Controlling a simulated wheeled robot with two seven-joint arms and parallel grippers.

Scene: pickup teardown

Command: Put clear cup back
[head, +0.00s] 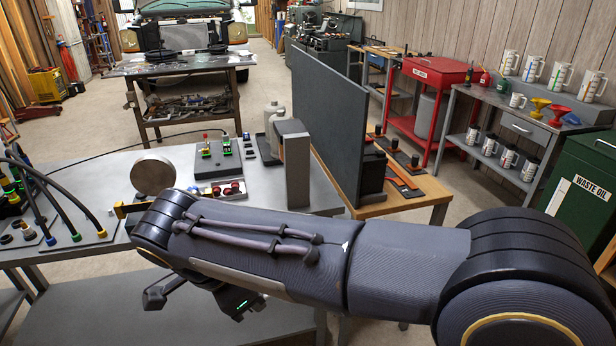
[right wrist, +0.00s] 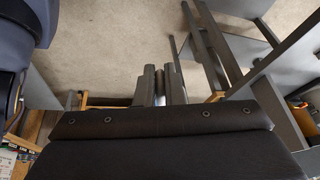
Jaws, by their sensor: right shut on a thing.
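My right arm (head: 275,245) crosses the front of the head view from the right, over the near edge of the grey table. Its fingers do not show clearly there. In the right wrist view my right gripper (right wrist: 161,75) has its grey fingers closed on a thin pale thing (right wrist: 160,88). The fingers hide most of it, so I cannot tell whether it is the clear cup. I cannot make out a clear cup elsewhere. My left gripper is not in view.
The grey table (head: 110,172) holds a metal disc (head: 153,172), a grey block (head: 293,165) and small coloured fittings. A dark upright panel (head: 325,115) stands to its right. White mugs (head: 532,68) and funnels (head: 560,112) stand on a bench beside a green waste oil bin (head: 590,190).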

